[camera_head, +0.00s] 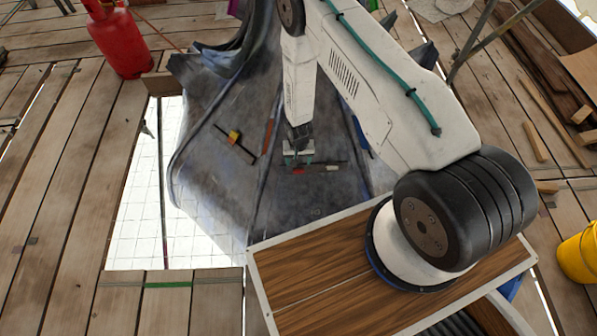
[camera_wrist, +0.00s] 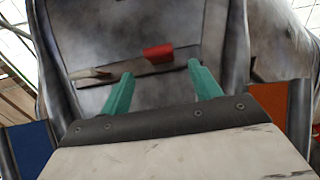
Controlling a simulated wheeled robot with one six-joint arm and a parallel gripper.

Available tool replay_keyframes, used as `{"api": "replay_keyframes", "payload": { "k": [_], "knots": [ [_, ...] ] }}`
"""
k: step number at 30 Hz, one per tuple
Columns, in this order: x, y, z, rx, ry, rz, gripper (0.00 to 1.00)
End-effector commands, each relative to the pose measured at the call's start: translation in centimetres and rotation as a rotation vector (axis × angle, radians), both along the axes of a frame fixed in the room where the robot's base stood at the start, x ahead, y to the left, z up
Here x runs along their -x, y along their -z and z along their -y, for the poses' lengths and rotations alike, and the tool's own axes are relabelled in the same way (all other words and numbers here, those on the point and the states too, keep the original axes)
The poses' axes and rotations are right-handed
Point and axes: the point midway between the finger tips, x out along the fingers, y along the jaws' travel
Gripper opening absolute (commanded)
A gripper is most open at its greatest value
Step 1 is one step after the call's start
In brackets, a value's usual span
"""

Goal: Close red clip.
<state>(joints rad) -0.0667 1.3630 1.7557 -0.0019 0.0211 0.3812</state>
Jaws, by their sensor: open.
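The red clip (camera_wrist: 158,53) sits on a dark flat strip (camera_wrist: 180,63) fixed to a grey metal panel in the wrist view. In the head view the red clip (camera_head: 298,171) shows small, right by my gripper. A pale piece (camera_wrist: 92,73) lies on the left part of the same strip in the wrist view. My gripper (camera_wrist: 162,82) has two teal fingers, open, with nothing between them. The fingers lie on either side of the red clip in the picture, and it appears beyond their tips. My gripper also shows in the head view (camera_head: 298,160), over the panel.
A red gas cylinder (camera_head: 119,38) stands at the upper left. A yellow bucket (camera_head: 579,256) stands at the right. A floor opening (camera_head: 140,228) lies left of the spire. Planks surround it.

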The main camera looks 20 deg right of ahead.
Motion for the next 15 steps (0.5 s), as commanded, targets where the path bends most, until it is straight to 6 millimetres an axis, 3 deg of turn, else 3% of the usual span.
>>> {"api": "replay_keyframes", "payload": {
  "k": [15],
  "knots": [
    [0.4, 7.2, 0.0, 0.000, 0.001, -0.002, 0.63]
  ]
}}
